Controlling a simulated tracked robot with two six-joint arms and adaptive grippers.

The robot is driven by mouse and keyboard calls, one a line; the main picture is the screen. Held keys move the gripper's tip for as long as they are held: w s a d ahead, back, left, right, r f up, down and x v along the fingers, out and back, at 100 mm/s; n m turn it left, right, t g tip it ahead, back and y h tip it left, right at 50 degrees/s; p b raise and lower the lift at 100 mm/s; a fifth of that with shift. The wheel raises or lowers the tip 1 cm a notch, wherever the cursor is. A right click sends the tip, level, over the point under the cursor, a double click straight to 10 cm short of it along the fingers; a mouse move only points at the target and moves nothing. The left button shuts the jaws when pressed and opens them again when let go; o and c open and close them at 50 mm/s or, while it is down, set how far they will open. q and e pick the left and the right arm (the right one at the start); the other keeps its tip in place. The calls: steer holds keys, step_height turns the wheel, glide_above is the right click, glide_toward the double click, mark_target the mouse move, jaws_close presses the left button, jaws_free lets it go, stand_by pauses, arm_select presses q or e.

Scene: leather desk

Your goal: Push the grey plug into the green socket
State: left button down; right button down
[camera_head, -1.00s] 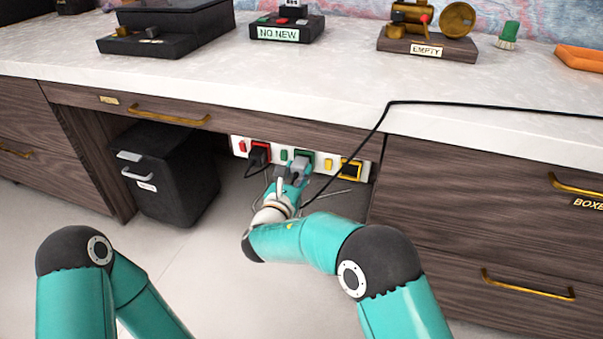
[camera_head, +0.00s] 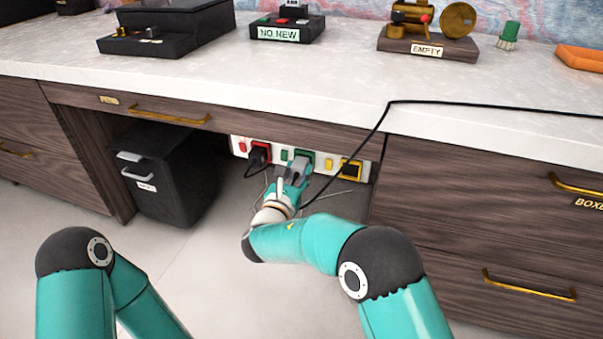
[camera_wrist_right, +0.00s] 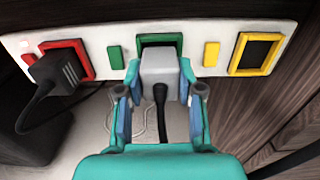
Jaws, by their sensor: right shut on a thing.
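The grey plug (camera_wrist_right: 160,70) is between the fingers of my right gripper (camera_wrist_right: 160,100) in the right wrist view, with a dark cord running from its back. The plug's front is at the opening of the green socket (camera_wrist_right: 172,38), the middle one on the white panel; how deep it sits is hidden by the plug body. In the head view my right gripper (camera_head: 294,175) is at the green socket (camera_head: 307,153), under the counter. My left arm shows at the lower left, but its gripper is not in view.
The red socket (camera_wrist_right: 84,55) has a black plug (camera_wrist_right: 54,72) in it, left of the green one. The yellow socket (camera_wrist_right: 256,52) on the right is empty. A black bin (camera_head: 170,180) stands left. A black cable (camera_head: 460,103) crosses the white counter (camera_head: 330,75) and hangs down.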

stand_by(0.3)
steer(key=shift+w+d, duration=0.2)
steer(key=shift+w, duration=0.4)
stand_by(0.4)
steer(key=c, duration=0.7)
jaws_free()
steer(key=shift+o, duration=0.2)
steer(key=shift+s+a, duration=0.1)
steer(key=shift+s+a, duration=0.1)
steer(key=shift+s, duration=0.15)
steer(key=v, duration=0.7)
steer(key=shift+s, duration=0.15)
